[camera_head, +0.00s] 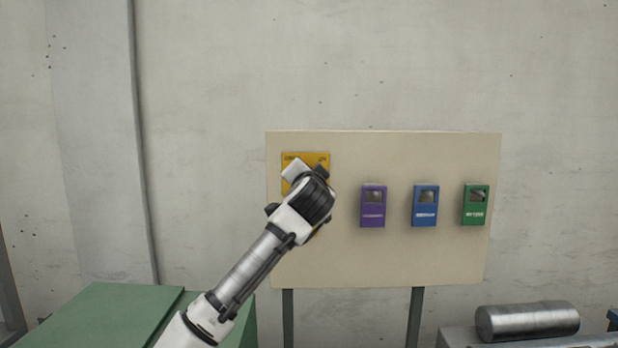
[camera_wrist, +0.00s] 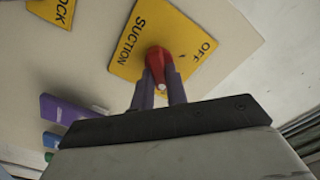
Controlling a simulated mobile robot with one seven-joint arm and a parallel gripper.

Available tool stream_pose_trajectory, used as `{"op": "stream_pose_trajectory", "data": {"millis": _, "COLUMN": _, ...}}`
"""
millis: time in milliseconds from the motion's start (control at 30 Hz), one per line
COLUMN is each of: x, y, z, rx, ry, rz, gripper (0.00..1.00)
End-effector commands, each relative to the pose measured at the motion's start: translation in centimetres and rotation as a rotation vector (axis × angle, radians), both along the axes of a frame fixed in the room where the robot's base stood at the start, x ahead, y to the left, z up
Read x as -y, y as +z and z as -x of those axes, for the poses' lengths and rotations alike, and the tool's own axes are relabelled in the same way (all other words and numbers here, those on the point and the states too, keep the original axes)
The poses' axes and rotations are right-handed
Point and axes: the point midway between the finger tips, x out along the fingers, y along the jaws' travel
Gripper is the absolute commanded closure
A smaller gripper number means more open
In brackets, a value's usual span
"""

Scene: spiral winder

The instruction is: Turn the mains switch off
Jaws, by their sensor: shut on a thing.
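A red switch handle (camera_wrist: 155,62) sits on a yellow plate (camera_wrist: 125,62) lettered SUCTION and OFF in the wrist view. My gripper (camera_wrist: 160,84) is shut on this red handle, one finger on each side. No lettering reading mains is legible. In the head view my gripper (camera_head: 297,178) is up against the left part of the board, in front of the yellow plate (camera_head: 322,160), and hides the handle. A second yellow plate (camera_wrist: 62,8), with lettering ending in OCK, is cut off at the wrist view's top left.
The beige board (camera_head: 400,150) carries a purple box (camera_head: 373,215), a blue box (camera_head: 425,218) and a green box (camera_head: 475,215) right of my gripper. A green cabinet (camera_head: 110,310) stands lower left, and a metal cylinder (camera_head: 530,320) lies lower right.

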Motion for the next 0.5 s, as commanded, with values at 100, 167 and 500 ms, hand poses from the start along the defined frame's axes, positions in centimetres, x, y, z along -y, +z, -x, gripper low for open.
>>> {"op": "stream_pose_trajectory", "data": {"millis": 100, "x": 0.13, "y": -0.17, "z": -0.02, "rx": -0.001, "ry": -0.003, "rz": 0.038, "gripper": 1.00}}
{"op": "stream_pose_trajectory", "data": {"millis": 167, "x": 0.05, "y": -0.22, "z": -0.03, "rx": -0.001, "ry": -0.001, "rz": 0.067, "gripper": 1.00}}
{"op": "stream_pose_trajectory", "data": {"millis": 500, "x": 0.07, "y": -0.27, "z": -0.06, "rx": -0.004, "ry": -0.004, "rz": 0.337, "gripper": 1.00}}
